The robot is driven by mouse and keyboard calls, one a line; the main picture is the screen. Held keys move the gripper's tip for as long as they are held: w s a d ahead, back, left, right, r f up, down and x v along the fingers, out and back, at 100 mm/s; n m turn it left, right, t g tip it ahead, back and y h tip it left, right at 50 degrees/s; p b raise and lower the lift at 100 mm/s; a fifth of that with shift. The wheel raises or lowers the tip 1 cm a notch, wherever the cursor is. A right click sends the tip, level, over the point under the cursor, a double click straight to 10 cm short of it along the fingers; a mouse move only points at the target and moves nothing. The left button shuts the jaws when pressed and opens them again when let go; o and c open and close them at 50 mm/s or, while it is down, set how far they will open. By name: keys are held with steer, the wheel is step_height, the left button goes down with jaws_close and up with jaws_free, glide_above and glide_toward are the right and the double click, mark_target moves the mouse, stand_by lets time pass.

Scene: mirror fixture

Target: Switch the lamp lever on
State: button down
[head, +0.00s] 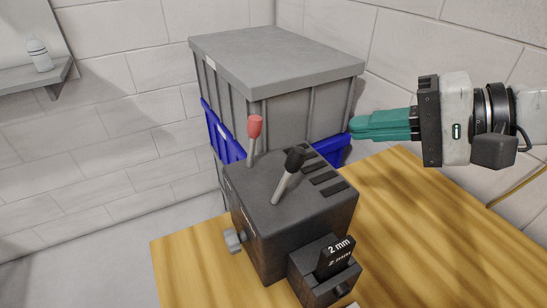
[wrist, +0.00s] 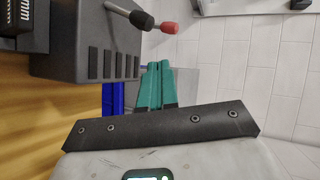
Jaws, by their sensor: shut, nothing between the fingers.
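A dark control box (head: 300,220) stands on the wooden table with two levers on its top. One lever has a red knob (head: 255,126) and stands nearly upright at the back left. The other has a black knob (head: 295,158) and leans to the right. No marking shows which one is the lamp lever. Both knobs, red (wrist: 169,27) and black (wrist: 143,21), also show in the wrist view. My gripper (head: 354,127), with teal fingers, is shut and empty, to the right of the levers and apart from them. Its fingers show in the wrist view (wrist: 155,68).
A grey lidded bin (head: 275,60) with blue parts stands behind the box. A small dark holder labelled 2 mm (head: 335,262) is at the box's front. A wall shelf (head: 35,75) with a bottle (head: 39,55) is at left. The wooden table (head: 400,220) is clear at right.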

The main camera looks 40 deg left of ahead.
steer(key=shift+s+r+h+b, duration=0.3)
steer(key=shift+b, duration=0.2)
glide_toward(260, 126)
steer(key=f, duration=0.1)
steer(key=a+f, duration=0.1)
steer(key=f, duration=0.1)
steer(key=shift+s+a+f, duration=0.1)
steer(key=shift+a+f, duration=0.15)
steer(key=a, duration=0.3)
steer(key=shift+s+a+r, duration=0.15)
steer(key=shift+s, duration=0.15)
steer(key=shift+a, duration=0.45)
steer(key=shift+s+r, duration=0.1)
steer(key=shift+s, duration=0.05)
steer(key=shift+s+r+t, duration=0.1)
steer(key=shift+t, duration=0.2)
steer(key=shift+s+a+p, duration=0.1)
steer(key=shift+p, duration=0.3)
